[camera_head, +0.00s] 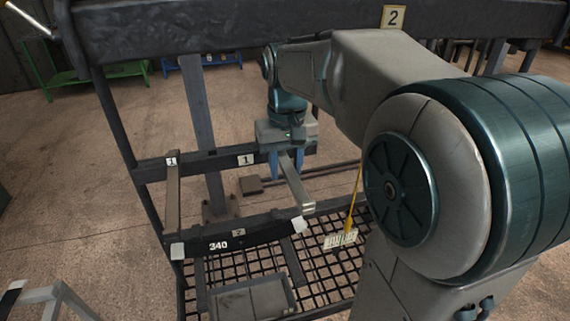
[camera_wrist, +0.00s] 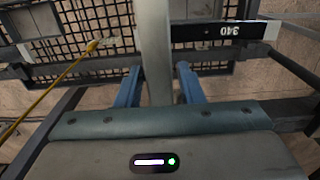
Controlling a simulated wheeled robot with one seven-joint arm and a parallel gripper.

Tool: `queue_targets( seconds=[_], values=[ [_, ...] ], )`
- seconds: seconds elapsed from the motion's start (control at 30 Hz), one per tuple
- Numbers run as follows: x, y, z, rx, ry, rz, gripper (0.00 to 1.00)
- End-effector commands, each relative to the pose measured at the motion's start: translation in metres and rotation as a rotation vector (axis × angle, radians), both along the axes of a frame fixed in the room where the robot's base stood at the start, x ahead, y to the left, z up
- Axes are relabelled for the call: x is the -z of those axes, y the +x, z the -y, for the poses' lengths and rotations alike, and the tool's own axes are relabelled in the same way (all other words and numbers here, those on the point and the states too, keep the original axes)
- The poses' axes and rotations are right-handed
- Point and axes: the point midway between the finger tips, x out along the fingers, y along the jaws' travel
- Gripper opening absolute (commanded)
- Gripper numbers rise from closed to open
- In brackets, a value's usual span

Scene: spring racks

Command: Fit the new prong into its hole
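A long grey flat prong (camera_head: 292,182) runs from my gripper (camera_head: 286,165) toward the front of the rack. The front end of the prong is free, near a white tag. The rear end is hidden behind my gripper, close to the rear rail (camera_head: 212,163) marked 1. I cannot tell whether it sits in a hole. A similar prong (camera_head: 173,200) stands at the left of the same rail.
The front rail (camera_head: 262,233), marked 340 and 2, crosses below the prong. A wire-mesh shelf (camera_head: 322,268) and a grey bin (camera_head: 250,299) lie under it. A yellow cord with a pale tag (camera_head: 341,239) hangs at the right. A dark top beam (camera_head: 290,28) spans above.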

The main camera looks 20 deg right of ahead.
Motion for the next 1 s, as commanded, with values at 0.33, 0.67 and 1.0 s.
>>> queue_targets(
  seconds=[0.33, 0.67, 1.0],
  values=[
    [0.000, 0.000, 0.000, 0.000, 0.000, -0.003, 0.47],
    [-0.054, 0.001, 0.000, 0.000, 0.000, 0.004, 0.47],
    [-0.121, 0.000, 0.001, 0.000, 0.000, 0.001, 0.47]
  ],
)
